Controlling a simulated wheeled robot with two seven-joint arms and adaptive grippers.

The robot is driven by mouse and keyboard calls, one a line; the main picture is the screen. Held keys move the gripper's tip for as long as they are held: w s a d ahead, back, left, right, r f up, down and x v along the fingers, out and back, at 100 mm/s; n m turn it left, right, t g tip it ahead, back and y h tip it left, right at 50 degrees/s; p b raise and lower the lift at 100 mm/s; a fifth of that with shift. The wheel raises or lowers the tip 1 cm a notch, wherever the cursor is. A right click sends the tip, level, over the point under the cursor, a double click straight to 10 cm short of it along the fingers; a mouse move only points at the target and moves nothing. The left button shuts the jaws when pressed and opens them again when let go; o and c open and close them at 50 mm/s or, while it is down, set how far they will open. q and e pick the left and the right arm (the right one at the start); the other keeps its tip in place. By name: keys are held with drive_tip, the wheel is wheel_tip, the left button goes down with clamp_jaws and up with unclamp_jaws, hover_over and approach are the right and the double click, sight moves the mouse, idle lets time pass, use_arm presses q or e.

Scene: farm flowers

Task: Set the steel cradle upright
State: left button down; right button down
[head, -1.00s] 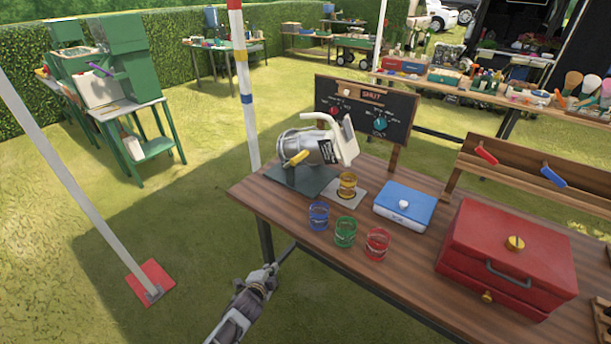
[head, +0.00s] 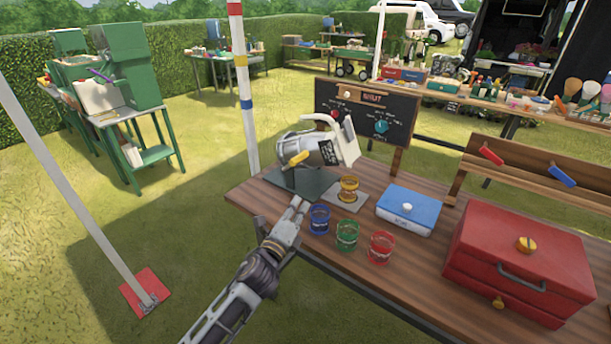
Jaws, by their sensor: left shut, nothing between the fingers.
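The steel cradle (head: 318,147) is tilted over on a dark base plate (head: 291,184) at the table's back left corner. It is a grey metal body with a yellow handle and a pale panel on its right end. My left gripper (head: 300,204) is shut and empty at the table's left front edge, just in front of the base plate and left of the blue cup. It is apart from the cradle. My right gripper is not in view.
Blue (head: 319,219), green (head: 347,235) and red (head: 381,247) cups stand close right of my gripper. A yellow cup (head: 348,188) sits on a pale square. A blue box (head: 407,209) and red toolbox (head: 518,262) fill the right. A dark signboard (head: 365,112) stands behind.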

sight(299, 155)
use_arm(q)
drive_tip(key=shift+s+d+r+m, duration=0.1)
drive_tip(key=shift+d+r+m, duration=0.2)
drive_tip(key=shift+r+m, duration=0.3)
drive_tip(key=shift+r, duration=0.1)
